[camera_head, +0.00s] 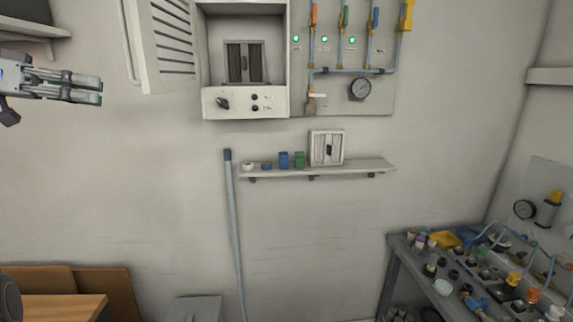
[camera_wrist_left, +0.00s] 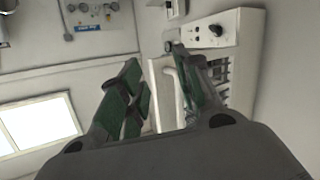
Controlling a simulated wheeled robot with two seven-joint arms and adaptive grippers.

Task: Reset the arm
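My left gripper (camera_head: 88,90) is at the upper left in the head view, held in the air in front of the wall. It points right, towards the vented door, and holds nothing. In the left wrist view its green-padded fingers (camera_wrist_left: 162,92) stand apart, with a clear gap between them. My right gripper is in neither view. The white wall cabinet (camera_head: 245,103) has its slatted door (camera_head: 163,45) swung open to the left. A dark ribbed panel (camera_head: 244,63) sits inside it. The cabinet's knob panel (camera_wrist_left: 212,32) also shows in the wrist view.
A wall shelf (camera_head: 350,168) holds small containers and a white framed panel (camera_head: 327,148). A pipe board with a gauge (camera_head: 360,88) is to the right of the cabinet. A cluttered bench (camera_head: 400,250) stands at lower right. The wall below my gripper is clear.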

